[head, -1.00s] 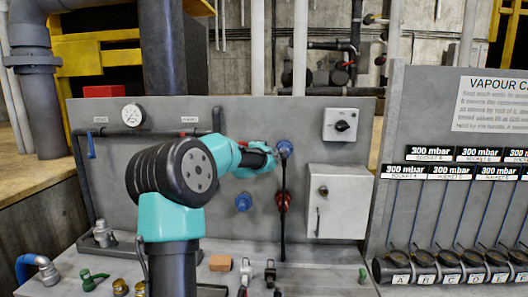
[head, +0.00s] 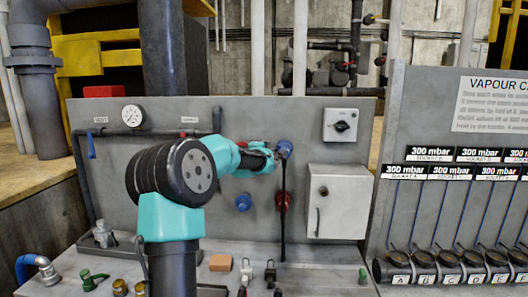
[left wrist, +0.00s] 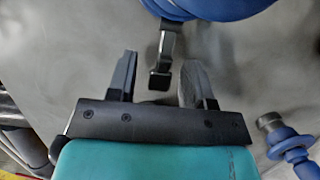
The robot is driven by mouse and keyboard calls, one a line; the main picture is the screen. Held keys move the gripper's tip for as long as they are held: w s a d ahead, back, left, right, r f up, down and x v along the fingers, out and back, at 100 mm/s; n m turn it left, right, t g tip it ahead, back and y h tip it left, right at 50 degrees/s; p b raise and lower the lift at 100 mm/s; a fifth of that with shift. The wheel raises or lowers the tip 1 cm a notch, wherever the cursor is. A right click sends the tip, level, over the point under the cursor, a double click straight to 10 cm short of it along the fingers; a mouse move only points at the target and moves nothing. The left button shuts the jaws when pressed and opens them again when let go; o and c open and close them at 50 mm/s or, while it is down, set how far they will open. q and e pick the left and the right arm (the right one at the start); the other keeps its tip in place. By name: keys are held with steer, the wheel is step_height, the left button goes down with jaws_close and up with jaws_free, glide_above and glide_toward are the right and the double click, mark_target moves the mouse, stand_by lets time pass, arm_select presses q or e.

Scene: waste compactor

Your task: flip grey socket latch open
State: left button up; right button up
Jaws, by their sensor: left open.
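A blue socket (head: 284,149) is fixed on the grey upright panel, with a dark hose hanging below it. In the left wrist view the blue socket (left wrist: 215,8) is at the top edge, partly cut off. A grey metal latch (left wrist: 166,48) with a dark block at its end extends from it toward my gripper. My left gripper (left wrist: 158,82) is open, one finger on each side of the latch's end, with visible gaps. In the head view my left gripper (head: 268,157) is just left of the socket, where the latch is hard to make out. My right gripper is not in view.
A second blue fitting (head: 243,202) is below left, and a red fitting (head: 284,201) is below the socket. A grey box (head: 337,203) and a switch (head: 340,125) are to the right. Small loose parts, including an orange block (head: 220,263), stand on the bench.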

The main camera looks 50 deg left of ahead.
arm_select(q)
steer(key=v, duration=1.7)
steer(key=shift+s, duration=0.15)
steer(key=shift+d, duration=0.1)
